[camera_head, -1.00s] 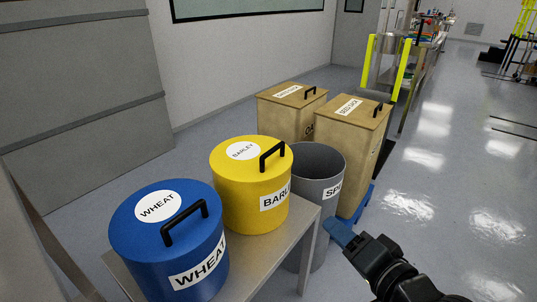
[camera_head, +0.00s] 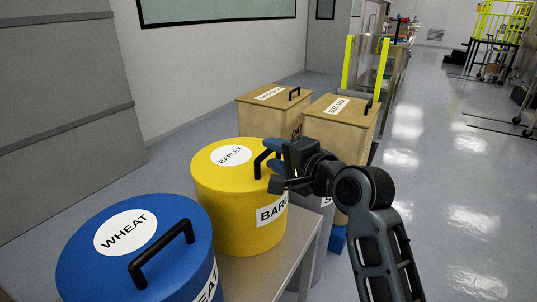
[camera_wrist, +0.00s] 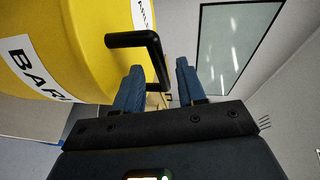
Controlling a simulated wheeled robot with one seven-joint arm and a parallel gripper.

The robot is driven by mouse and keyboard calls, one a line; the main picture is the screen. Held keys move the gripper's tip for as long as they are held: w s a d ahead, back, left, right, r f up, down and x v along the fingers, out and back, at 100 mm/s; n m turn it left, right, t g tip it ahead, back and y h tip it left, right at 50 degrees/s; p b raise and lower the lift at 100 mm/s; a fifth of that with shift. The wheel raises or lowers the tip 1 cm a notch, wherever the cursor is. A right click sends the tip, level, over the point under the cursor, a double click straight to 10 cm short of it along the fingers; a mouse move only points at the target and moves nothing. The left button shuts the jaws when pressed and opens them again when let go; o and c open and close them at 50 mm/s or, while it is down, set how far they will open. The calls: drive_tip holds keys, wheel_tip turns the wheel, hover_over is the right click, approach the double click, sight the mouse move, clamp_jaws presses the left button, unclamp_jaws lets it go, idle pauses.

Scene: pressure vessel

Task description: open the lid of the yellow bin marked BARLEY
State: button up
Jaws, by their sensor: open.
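The yellow bin marked BARLEY (camera_head: 225,205) stands on a metal table with its lid (camera_head: 215,180) shut. A black bar handle (camera_head: 261,160) stands up at the lid's right side. My gripper (camera_head: 273,157) is at this handle, coming from the right, with its blue fingers open. In the wrist view, the yellow bin (camera_wrist: 70,50) fills the upper left. There the handle (camera_wrist: 122,40) reaches into the gap between the open fingers of my gripper (camera_wrist: 160,72). I cannot tell whether either finger touches it. My gripper hides part of the lid's right edge.
A blue bin marked WHEAT (camera_head: 130,255) stands close in front on the same table (camera_head: 262,275). Two wooden bins (camera_head: 262,120) (camera_head: 345,133) stand behind. A grey bin beside the yellow one is mostly hidden by my arm. The floor (camera_head: 465,210) at right is clear.

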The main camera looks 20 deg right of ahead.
drive_tip(key=shift+x, duration=1.3)
drive_tip(key=shift+c, duration=0.4)
clamp_jaws()
